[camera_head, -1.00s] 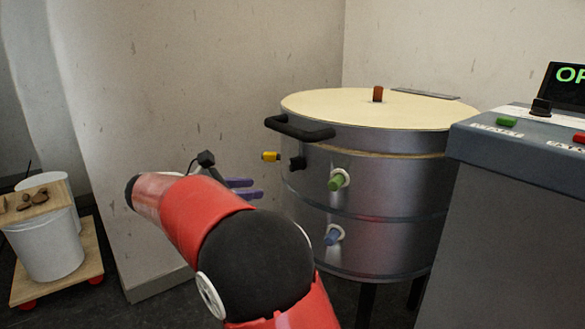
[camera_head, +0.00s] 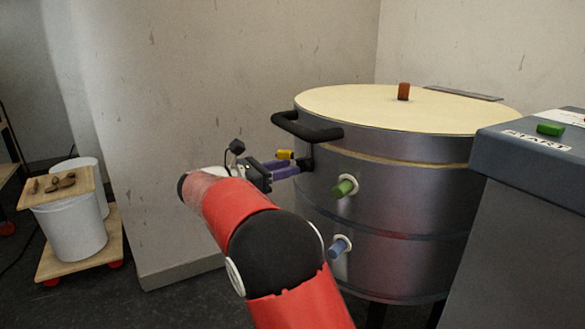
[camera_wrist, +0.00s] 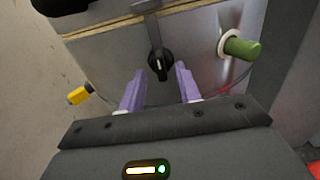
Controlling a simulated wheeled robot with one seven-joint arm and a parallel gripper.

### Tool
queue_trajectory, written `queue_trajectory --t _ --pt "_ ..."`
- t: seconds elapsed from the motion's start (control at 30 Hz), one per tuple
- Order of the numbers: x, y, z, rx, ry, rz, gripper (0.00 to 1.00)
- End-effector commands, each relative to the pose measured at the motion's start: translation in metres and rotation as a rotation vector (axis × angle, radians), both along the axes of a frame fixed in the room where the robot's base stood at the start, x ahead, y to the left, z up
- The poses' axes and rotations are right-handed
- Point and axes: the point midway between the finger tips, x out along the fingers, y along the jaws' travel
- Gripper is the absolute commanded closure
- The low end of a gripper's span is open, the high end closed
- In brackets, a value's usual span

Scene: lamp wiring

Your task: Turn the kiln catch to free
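The kiln (camera_head: 400,190) is a grey metal drum with a pale lid. Its catch, a black knob (camera_wrist: 158,64) with a white mark, sits on the drum wall under a grey metal strip (camera_wrist: 152,28). In the head view the catch (camera_head: 306,164) is partly hidden by my gripper's purple fingers. My gripper (camera_wrist: 158,78) is open, with one finger on each side of the catch in the wrist view. The fingertips (camera_head: 290,167) are close to the catch; I cannot tell whether they touch it. Nothing is held.
A black lid handle (camera_head: 306,128) juts out above the catch. A yellow part (camera_wrist: 79,95) is left of it. A green peg (camera_wrist: 242,48) and a blue peg (camera_head: 338,247) stick out at right. A grey console (camera_head: 540,155) stands right; white buckets (camera_head: 68,230) stand left.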

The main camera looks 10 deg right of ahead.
Motion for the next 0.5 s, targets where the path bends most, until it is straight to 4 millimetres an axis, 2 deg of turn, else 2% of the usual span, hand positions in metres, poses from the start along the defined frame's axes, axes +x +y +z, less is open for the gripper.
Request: queue_trajectory --t 0.03,0.2,0.47,0.5 --pt "0.002 -0.007 0.0 0.0 -0.001 -0.003 0.66" --pt "0.006 -0.019 0.0 0.001 -0.001 -0.001 0.66" --pt "0.007 -0.021 0.0 0.001 -0.001 0.0 0.66" --pt "0.007 -0.021 0.0 0.001 -0.001 0.0 0.69"
